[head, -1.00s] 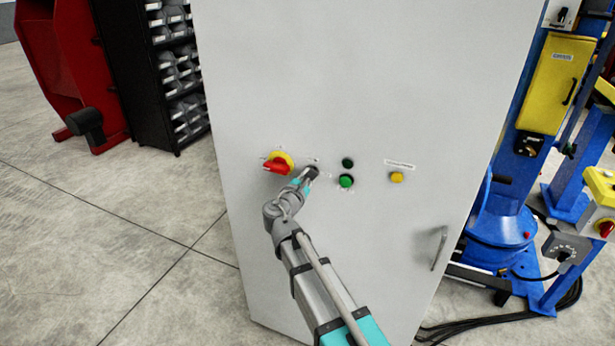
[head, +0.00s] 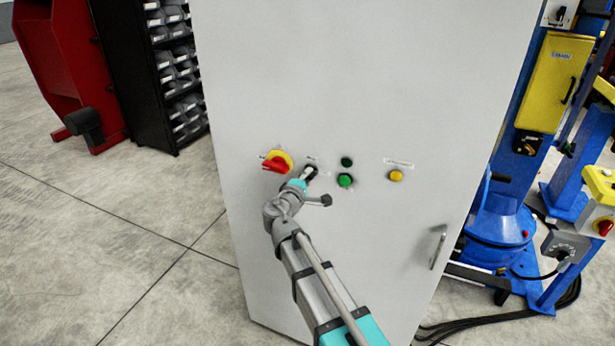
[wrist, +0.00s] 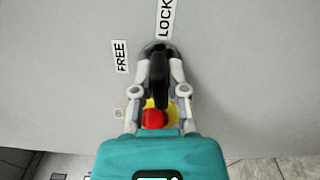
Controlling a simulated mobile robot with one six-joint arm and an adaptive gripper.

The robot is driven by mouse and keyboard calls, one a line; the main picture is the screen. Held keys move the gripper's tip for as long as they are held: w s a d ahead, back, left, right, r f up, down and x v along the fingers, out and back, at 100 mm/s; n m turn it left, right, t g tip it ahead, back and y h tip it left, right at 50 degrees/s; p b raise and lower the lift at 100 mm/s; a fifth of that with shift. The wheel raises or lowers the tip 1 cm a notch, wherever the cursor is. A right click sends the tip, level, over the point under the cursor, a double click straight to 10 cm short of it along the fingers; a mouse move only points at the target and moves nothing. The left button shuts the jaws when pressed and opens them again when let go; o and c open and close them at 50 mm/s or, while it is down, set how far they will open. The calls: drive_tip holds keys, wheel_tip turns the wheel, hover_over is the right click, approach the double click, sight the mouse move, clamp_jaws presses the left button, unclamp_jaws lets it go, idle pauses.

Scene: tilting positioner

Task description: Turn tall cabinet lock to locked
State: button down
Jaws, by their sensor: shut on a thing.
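The tall grey cabinet (head: 350,90) fills the middle of the head view. Its lock (head: 313,171) is a small black knob on the front, left of the green button. In the wrist view the black lock handle (wrist: 159,80) stands between the two fingers of my gripper (wrist: 159,92), which is shut on it. The handle's far end points up, close to the LOCK label (wrist: 165,18), whose end is cut off. The FREE label (wrist: 121,56) is to the upper left. In the head view my gripper (head: 306,177) partly hides the lock.
A red-and-yellow rotary switch (head: 277,162) sits just left of the lock and shows behind my gripper in the wrist view (wrist: 154,117). Green (head: 345,180) and yellow (head: 396,175) buttons are to the right. A door handle (head: 438,247) projects lower right.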

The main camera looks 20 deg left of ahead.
drive_tip(key=shift+m, duration=0.8)
drive_tip(key=shift+f, duration=0.1)
drive_tip(key=c, duration=0.7)
unclamp_jaws()
drive_tip(key=shift+o, duration=0.2)
drive_tip(key=s, duration=1.2)
drive_tip(key=shift+a, duration=0.45)
